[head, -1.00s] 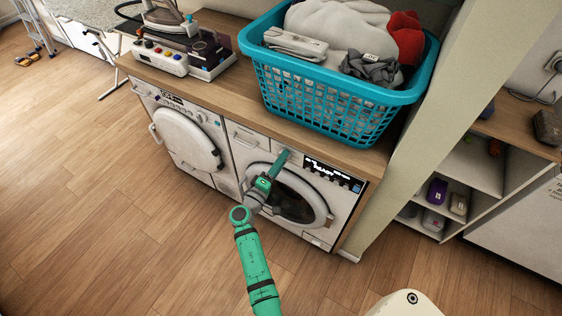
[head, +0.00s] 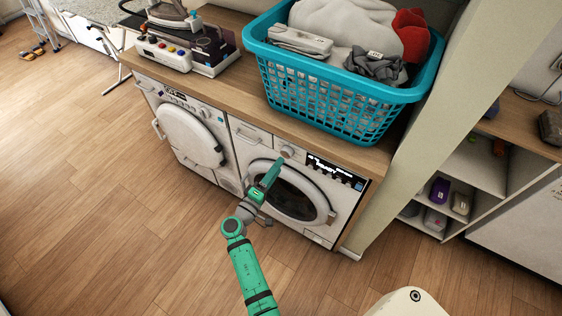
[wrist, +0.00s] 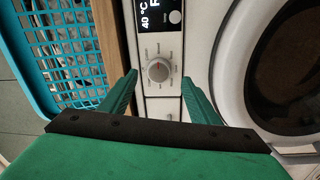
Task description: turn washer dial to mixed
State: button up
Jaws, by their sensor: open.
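The washer dial (wrist: 158,70) is a round grey knob with a red mark, ringed by small labels too small to read. In the head view the dial (head: 287,151) sits on the front panel of the right-hand washer (head: 248,134), left of its dark display. My gripper (wrist: 160,84) is open and empty. Its two green fingers point at the panel, one on each side of the dial in the wrist view, apart from it. In the head view my gripper (head: 275,170) is just below and left of the dial, in front of the washer door.
A teal laundry basket (head: 335,98) full of clothes stands on the wooden counter above the washer. A second white machine (head: 188,138) stands to the left. An iron station (head: 165,55) is on the counter's left. The wooden floor in front is clear.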

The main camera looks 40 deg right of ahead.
jog(key=shift+v, duration=2.55)
jog(key=shift+f, duration=0.1)
